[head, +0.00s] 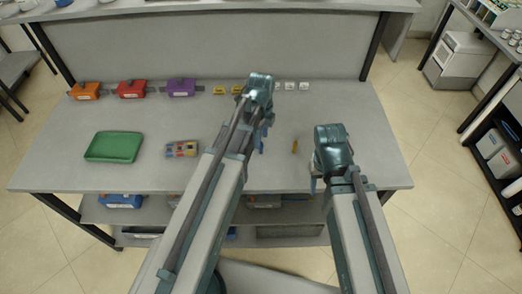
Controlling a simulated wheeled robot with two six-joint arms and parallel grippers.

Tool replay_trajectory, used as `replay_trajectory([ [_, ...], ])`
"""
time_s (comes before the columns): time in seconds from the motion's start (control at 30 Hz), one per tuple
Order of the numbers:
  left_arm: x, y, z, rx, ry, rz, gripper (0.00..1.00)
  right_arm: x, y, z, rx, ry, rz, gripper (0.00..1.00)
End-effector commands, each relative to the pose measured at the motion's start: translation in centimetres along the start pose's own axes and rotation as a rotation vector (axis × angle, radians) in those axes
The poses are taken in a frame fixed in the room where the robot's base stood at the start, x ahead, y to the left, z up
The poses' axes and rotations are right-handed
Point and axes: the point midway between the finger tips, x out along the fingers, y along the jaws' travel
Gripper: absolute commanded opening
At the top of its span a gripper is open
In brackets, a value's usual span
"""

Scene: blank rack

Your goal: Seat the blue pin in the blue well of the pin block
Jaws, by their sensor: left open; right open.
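A small block with red, yellow and blue patches (181,149), which looks like the pin block, sits on the table left of my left arm. Its wells are too small to make out. My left gripper (262,138) is open above the middle of the table, to the right of the block. My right gripper (314,182) is open near the table's front right. I cannot make out a separate blue pin; blue at both grippers blends with their fingers. A small yellow-orange pin-like piece (295,146) stands on the table between the grippers.
A green tray (114,147) lies at the left. Orange (85,91), red (132,89) and purple (181,88) boxes line the back, with small yellow pieces (219,90) and white pieces (290,86) further right. The right end of the table is clear. Bins stand on the shelf below.

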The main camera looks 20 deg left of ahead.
Motion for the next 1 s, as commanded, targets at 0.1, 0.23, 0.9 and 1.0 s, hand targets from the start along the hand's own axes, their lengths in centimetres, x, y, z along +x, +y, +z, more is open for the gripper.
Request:
replay_trajectory([
  [0.1,2.3,0.2,0.1,0.0,0.0,0.0,0.57,2.3,-0.2,-0.1,0.001,0.0,0.0,0.5],
  [0.23,3.3,0.1,0.1,0.0,0.0,0.0,0.57,3.3,-0.3,-0.2,0.001,0.0,0.0,0.5],
  [0.9,3.2,0.1,0.1,0.0,0.0,0.0,0.0,3.2,-0.3,-0.2,0.001,0.0,0.0,0.5],
  [1.0,3.2,0.1,0.1,0.0,0.0,0.0,0.0,3.2,-0.3,-0.2,0.001,0.0,0.0,0.5],
])
